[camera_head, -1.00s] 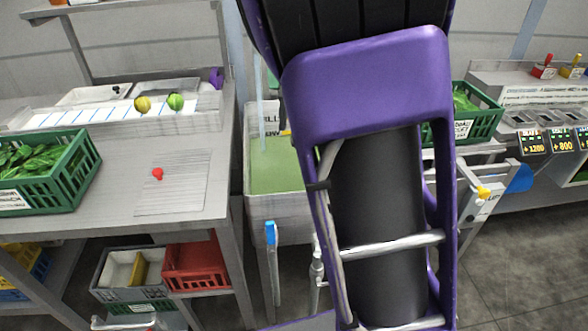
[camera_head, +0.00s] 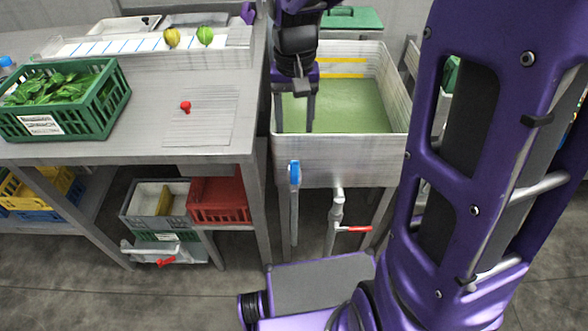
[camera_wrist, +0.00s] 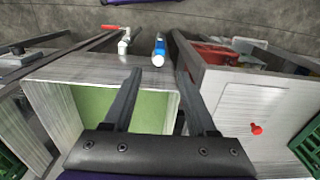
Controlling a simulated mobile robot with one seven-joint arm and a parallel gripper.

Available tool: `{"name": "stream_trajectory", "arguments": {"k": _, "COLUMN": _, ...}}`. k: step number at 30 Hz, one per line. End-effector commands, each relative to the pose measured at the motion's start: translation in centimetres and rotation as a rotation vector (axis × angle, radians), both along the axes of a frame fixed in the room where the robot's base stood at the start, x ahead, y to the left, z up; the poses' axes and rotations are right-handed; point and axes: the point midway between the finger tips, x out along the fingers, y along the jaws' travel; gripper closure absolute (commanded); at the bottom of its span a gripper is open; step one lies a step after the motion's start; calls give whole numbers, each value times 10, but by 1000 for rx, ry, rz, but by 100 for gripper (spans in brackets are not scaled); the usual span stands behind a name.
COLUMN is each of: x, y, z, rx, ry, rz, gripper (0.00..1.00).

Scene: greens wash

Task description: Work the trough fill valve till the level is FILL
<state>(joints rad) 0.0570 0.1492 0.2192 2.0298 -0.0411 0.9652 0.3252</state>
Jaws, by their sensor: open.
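The trough (camera_head: 340,160) is a pale metal tank holding green water, with a yellow line inside its back wall; it also shows in the wrist view (camera_wrist: 90,70). A blue-handled valve (camera_head: 295,173) stands on a pipe at the trough's front left; in the wrist view the blue handle (camera_wrist: 159,50) appears between my fingertips, farther off. A red-handled valve (camera_head: 352,229) sits on the pipe under the trough. My gripper (camera_head: 296,126) points down over the trough's left side, open and empty. I cannot tell which level the water reads.
The table at left holds a green crate of leaves (camera_head: 50,118) and a red knob (camera_head: 186,106) on a sheet. A red crate (camera_head: 220,200) sits below it. My arm hides the right side. Floor in front of the trough shows bare between the legs.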

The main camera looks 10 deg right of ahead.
Motion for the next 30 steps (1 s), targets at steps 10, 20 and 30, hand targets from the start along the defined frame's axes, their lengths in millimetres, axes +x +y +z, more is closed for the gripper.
{"name": "stream_trajectory", "arguments": {"k": 10, "x": -1, "y": 0, "z": -71, "rx": 0, "ry": 7, "rz": -2, "gripper": 43}}
{"name": "stream_trajectory", "arguments": {"k": 20, "x": -1, "y": 0, "z": -138, "rx": 1, "ry": 5, "rz": -1, "gripper": 43}}
{"name": "stream_trajectory", "arguments": {"k": 30, "x": 0, "y": 0, "z": -167, "rx": 0, "ry": 2, "rz": -1, "gripper": 43}}
